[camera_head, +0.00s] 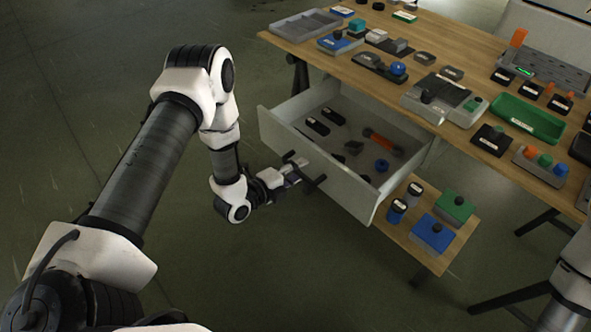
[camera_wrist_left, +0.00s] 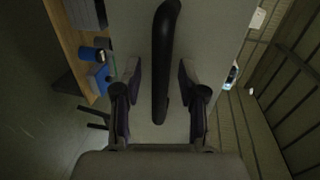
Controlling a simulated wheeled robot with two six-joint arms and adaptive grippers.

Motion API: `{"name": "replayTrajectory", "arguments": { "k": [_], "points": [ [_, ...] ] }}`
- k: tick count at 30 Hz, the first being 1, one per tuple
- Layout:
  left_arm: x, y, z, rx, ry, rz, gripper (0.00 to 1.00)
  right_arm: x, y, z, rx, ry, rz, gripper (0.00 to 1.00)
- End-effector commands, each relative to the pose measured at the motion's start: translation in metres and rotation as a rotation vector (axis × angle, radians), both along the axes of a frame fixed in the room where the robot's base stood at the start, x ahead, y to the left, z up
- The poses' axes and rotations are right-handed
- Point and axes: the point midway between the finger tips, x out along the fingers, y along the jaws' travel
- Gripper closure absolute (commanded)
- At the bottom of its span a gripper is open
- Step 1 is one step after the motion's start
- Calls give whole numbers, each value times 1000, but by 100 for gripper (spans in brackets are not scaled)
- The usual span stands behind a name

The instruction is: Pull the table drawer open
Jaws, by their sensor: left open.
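The table drawer (camera_head: 350,196) is grey and stands well out from under the wooden table (camera_head: 450,50), its inside visible from above. Its black bar handle (camera_head: 316,184) is on the front panel. My left gripper (camera_head: 294,172) is at the handle, in front of the panel. In the left wrist view, the handle (camera_wrist_left: 164,50) runs between the two spread fingers of my left gripper (camera_wrist_left: 159,88), with a gap on each side. The drawer front (camera_wrist_left: 215,35) fills the middle behind it. My right gripper is not in view.
The drawer holds dark parts, an orange-ended rod (camera_head: 382,142) and a blue ring (camera_head: 381,165). A lower wooden shelf (camera_head: 465,213) to the right carries blue and green blocks and jars. The tabletop holds trays and fixtures. Floor (camera_head: 200,285) in front is clear.

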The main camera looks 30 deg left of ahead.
Motion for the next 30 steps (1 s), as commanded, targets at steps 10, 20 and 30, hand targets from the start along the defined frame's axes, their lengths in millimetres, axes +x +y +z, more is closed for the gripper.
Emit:
{"name": "replayTrajectory", "arguments": {
  "k": [10,20,30],
  "points": [
    [-53,21,12,-5,4,7,59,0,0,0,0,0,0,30],
    [-108,40,24,-1,1,2,59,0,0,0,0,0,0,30],
    [-110,40,25,0,0,0,59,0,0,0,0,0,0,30]
  ]
}}
